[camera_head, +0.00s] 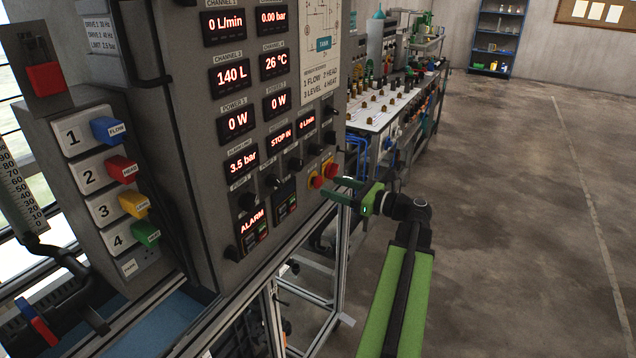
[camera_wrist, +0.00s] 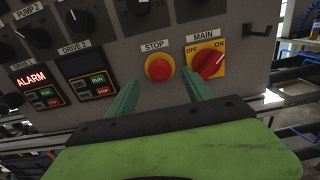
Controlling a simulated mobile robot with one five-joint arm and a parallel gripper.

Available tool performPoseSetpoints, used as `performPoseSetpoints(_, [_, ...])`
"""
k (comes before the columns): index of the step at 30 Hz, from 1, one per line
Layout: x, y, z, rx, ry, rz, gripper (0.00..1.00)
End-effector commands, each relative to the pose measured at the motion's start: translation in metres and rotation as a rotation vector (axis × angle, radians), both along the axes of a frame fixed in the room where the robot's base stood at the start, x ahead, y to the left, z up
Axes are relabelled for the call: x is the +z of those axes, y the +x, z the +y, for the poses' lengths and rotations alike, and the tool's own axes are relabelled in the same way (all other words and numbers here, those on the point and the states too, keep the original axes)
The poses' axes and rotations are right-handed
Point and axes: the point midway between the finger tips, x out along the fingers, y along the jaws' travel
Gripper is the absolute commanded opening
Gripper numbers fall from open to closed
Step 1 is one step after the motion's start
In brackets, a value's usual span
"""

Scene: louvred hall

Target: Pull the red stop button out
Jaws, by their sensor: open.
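The red stop button (camera_wrist: 159,69) sits on a yellow ring under the label STOP on the grey panel, in the wrist view. In the head view the red stop button (camera_head: 317,182) shows at the panel's lower right edge. My gripper (camera_wrist: 160,92) is open, its two green fingers pointing at the panel, one at the lower left and one at the lower right of the button. I cannot tell whether they touch the panel. In the head view my gripper (camera_head: 338,188) is just right of the button. A display reads STOP IN.
The red MAIN switch (camera_wrist: 208,64) on a yellow plate is close to the right of the button. Drive boxes (camera_wrist: 93,80) and black knobs (camera_wrist: 79,20) are to the left. A bench (camera_head: 385,105) with equipment stands behind. The floor (camera_head: 520,220) at right is clear.

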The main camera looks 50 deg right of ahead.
Motion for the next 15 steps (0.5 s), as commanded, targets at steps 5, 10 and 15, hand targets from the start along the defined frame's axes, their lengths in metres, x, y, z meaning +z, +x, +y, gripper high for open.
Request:
performPoseSetpoints(5, [0.000,0.025,0.006,0.002,0.000,0.000,0.60])
performPoseSetpoints(10, [0.000,0.038,0.009,0.000,0.000,0.000,0.60])
performPoseSetpoints(15, [0.000,0.042,0.010,0.000,0.000,0.000,0.60])
